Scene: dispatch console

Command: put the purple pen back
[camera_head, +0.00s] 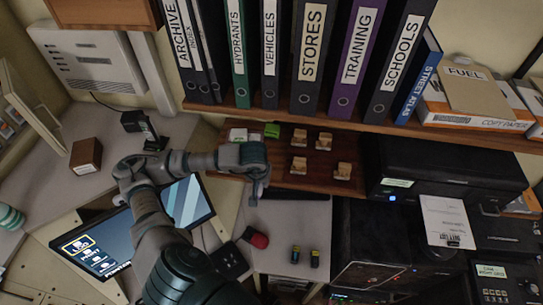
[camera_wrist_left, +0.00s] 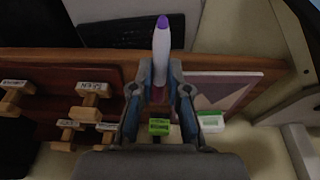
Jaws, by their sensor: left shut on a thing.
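My left gripper (camera_head: 254,197) reaches over the front edge of the wooden shelf and points down toward the desk. In the left wrist view its two fingers (camera_wrist_left: 160,92) are shut on the purple pen (camera_wrist_left: 162,48). The pen has a white barrel and a purple tip, and stands out beyond the fingertips. Its other end is hidden between the fingers. I cannot make the pen out in the head view. My right gripper is in neither view.
Several stamps (camera_head: 299,165) and a green item (camera_head: 272,130) are on the shelf. A tilted screen (camera_head: 188,203), a red-and-black item (camera_head: 256,238) and two small cylinders (camera_head: 315,258) are nearby. A printer (camera_head: 445,165) stands right.

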